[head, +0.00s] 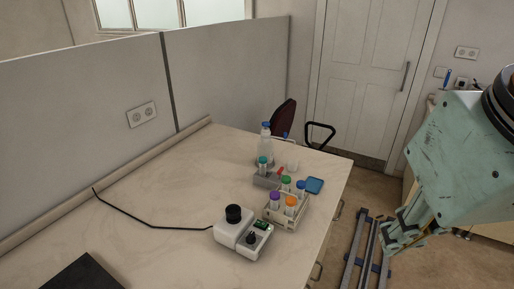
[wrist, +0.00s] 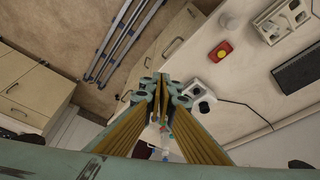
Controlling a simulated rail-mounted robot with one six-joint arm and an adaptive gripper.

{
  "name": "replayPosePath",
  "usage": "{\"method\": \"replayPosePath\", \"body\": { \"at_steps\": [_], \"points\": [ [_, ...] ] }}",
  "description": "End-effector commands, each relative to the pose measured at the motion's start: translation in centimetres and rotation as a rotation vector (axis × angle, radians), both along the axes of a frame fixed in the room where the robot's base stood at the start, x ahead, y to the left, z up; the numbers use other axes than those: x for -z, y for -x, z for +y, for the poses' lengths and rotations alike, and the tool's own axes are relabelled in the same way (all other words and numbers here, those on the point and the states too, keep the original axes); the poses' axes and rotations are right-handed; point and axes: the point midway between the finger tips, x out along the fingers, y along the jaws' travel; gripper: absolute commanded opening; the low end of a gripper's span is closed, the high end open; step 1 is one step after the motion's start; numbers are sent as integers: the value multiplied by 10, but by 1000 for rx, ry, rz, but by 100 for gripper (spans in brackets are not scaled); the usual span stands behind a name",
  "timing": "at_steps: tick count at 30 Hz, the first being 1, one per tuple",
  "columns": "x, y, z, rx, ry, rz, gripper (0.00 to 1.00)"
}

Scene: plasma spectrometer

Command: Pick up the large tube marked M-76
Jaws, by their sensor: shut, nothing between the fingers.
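Several large capped tubes stand in a light rack (head: 285,222) near the right edge of the table in the head view. Their caps are purple (head: 275,196), orange (head: 291,201), green (head: 286,180) and blue (head: 301,185). A teal-capped tube (head: 263,163) stands in a grey holder (head: 266,180) just behind. No marking is readable, so I cannot tell which tube is M-76. My gripper (head: 400,232) is to the right of the table, apart from the tubes. In the wrist view my gripper (wrist: 162,84) is shut and empty, and its fingers hide much of what lies beyond.
A white device with black knobs (head: 235,228) stands left of the rack, its black cable crossing the table. A blue-capped bottle (head: 266,145) and a blue flat item (head: 314,185) are near the rack.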

Motion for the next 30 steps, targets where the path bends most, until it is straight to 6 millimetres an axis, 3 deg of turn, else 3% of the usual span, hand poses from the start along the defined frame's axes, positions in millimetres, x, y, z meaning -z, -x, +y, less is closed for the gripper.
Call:
{"method": "replayPosePath", "body": {
  "at_steps": [10, 21, 30],
  "points": [
    [0, 0, 0, 0, 0, 0, 0],
    [0, 0, 0, 0, 0, 0, 34],
    [0, 0, 0, 0, 0, 0, 35]
  ]
}}
